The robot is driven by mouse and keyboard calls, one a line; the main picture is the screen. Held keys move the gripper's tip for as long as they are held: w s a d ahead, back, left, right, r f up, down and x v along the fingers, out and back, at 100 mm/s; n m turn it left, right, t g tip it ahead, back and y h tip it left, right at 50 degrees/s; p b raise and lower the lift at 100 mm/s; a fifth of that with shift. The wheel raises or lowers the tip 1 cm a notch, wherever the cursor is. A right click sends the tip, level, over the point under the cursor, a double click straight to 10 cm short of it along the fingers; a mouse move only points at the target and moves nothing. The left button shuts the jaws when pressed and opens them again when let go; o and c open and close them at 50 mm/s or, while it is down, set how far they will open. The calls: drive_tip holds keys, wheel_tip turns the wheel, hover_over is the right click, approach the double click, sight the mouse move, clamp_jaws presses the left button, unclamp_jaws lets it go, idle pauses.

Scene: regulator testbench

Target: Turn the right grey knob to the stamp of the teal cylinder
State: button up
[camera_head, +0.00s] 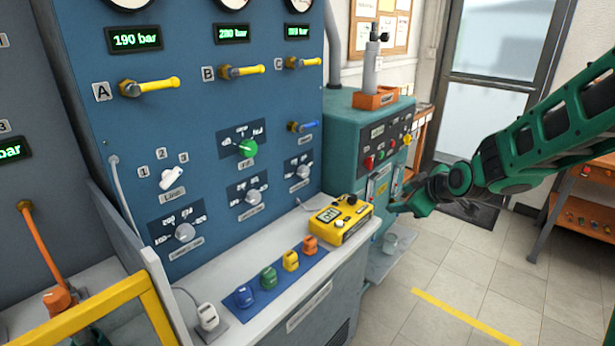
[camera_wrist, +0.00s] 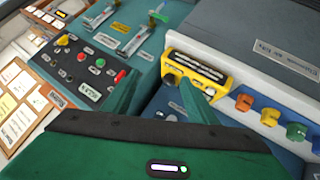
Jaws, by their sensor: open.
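Three grey knobs sit on the blue panel in the head view. The right grey knob (camera_head: 303,171) is small, with a dark label plate around it whose marks I cannot read. The middle grey knob (camera_head: 253,197) and left grey knob (camera_head: 184,232) are lower and further left. I cannot make out a teal cylinder or its stamp in either view. My gripper (camera_head: 394,208) is open and empty, right of the panel in front of the teal machine, well apart from the knobs. Its two green fingers (camera_wrist: 162,88) also show in the wrist view.
A yellow box (camera_head: 341,220) and several coloured knobs lie on the grey ledge below the panel. The teal machine (camera_head: 350,125) carries a grey cylinder in an orange base (camera_head: 375,97). Yellow levers stick out above the knobs. Floor at right (camera_head: 460,265) is clear.

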drive_tip(key=w+a+n+t+y, duration=0.2)
drive_tip(key=w+a+n, duration=0.25)
drive_tip(key=a, duration=0.65)
drive_tip(key=n+t+y, duration=0.1)
drive_tip(key=n+y, duration=0.2)
approach(306, 172)
drive_tip(key=x, duration=0.8)
drive_tip(key=shift+w+a+f, duration=0.2)
drive_tip(key=shift+a, duration=0.1)
drive_tip(key=c, duration=1.1)
